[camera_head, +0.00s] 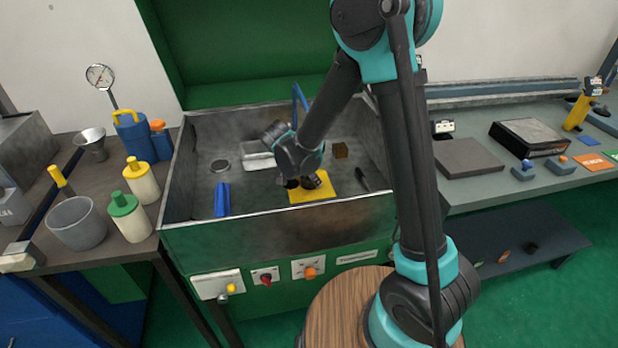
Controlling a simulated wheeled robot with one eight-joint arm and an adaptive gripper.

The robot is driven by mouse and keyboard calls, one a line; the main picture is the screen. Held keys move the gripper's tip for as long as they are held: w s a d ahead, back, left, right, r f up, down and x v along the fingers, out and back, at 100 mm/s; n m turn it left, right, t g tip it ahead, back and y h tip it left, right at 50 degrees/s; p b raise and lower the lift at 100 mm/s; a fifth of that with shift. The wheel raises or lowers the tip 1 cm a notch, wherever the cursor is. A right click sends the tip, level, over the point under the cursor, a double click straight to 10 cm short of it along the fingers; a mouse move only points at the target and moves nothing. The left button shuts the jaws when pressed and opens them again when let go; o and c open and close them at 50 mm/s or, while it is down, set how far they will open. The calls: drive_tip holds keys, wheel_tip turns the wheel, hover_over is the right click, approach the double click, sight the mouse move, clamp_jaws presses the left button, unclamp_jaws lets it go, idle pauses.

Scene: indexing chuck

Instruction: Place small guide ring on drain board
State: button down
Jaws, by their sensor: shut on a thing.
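My gripper (304,184) points down inside the grey wash basin (206,131), low over a flat yellow board (325,188). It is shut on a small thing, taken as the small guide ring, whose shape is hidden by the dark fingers. I cannot tell whether that thing touches the yellow board. A pale silvery tray (257,158) lies behind and left of my gripper, partly covered by the arm. No label shows which of these flat pieces is the drain board.
In the basin are a blue block (222,199), a round grey disc (220,166), a brown block (340,150) and a dark tool (362,180). The basin's front wall (280,230) stands high. Bottles and a bucket (76,224) crowd the left bench.

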drive_tip(key=shift+f, duration=0.15)
drive_tip(key=c, duration=0.7)
unclamp_jaws()
drive_tip(key=v, duration=1.2)
